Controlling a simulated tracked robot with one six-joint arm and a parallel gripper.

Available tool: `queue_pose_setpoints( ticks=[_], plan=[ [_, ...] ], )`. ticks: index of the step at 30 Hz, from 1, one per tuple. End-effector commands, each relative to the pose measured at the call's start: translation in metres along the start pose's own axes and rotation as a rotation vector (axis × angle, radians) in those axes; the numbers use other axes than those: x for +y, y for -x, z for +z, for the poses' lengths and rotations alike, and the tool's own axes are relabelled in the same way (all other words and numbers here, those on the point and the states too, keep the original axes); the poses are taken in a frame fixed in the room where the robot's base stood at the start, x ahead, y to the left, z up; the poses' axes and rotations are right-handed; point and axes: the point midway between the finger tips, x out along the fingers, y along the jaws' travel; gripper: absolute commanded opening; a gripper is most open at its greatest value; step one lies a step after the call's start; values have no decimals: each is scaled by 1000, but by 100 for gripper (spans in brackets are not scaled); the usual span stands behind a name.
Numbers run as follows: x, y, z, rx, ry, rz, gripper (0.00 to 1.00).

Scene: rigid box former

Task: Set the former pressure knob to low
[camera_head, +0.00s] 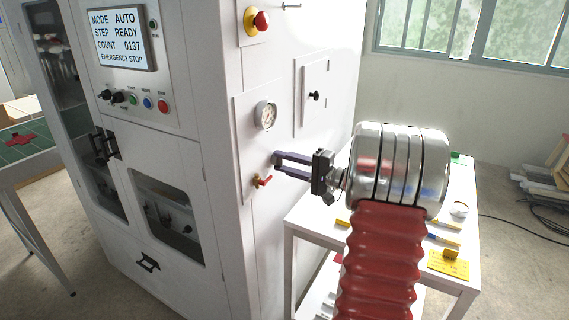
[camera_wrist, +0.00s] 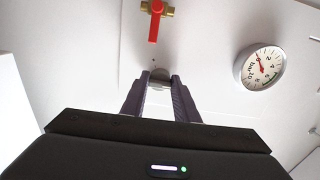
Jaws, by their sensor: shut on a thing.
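My gripper (camera_head: 279,162) reaches the white side panel of the machine with its fingertips at the panel face. In the wrist view my gripper (camera_wrist: 160,80) is shut on a small grey round knob (camera_wrist: 161,75), with one finger on each side of it. Only part of the knob shows between the fingertips, and no mark or pointer on it can be read. In the head view the fingers hide the knob. The pressure gauge (camera_head: 265,115) is on the same panel above my gripper. It also shows in the wrist view (camera_wrist: 262,69), its red needle near the low numbers.
A red-handled valve (camera_head: 262,181) sits just below my gripper and also shows in the wrist view (camera_wrist: 156,14). A red emergency button (camera_head: 262,21) and a small black latch (camera_head: 315,96) are higher up. A white table (camera_head: 318,212) with small items stands below my arm.

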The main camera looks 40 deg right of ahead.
Motion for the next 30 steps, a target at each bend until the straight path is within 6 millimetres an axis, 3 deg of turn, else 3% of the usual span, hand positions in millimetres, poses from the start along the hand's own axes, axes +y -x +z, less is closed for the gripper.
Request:
queue_pose_setpoints(
  ticks=[11,12,18,30],
  plan=[
    [5,-1,3,-7,-2,7,5],
    [5,-1,3,-7,-2,7,30],
    [3,0,2,-4,0,5,44],
    [2,6,0,0,2,3,45]
  ],
)
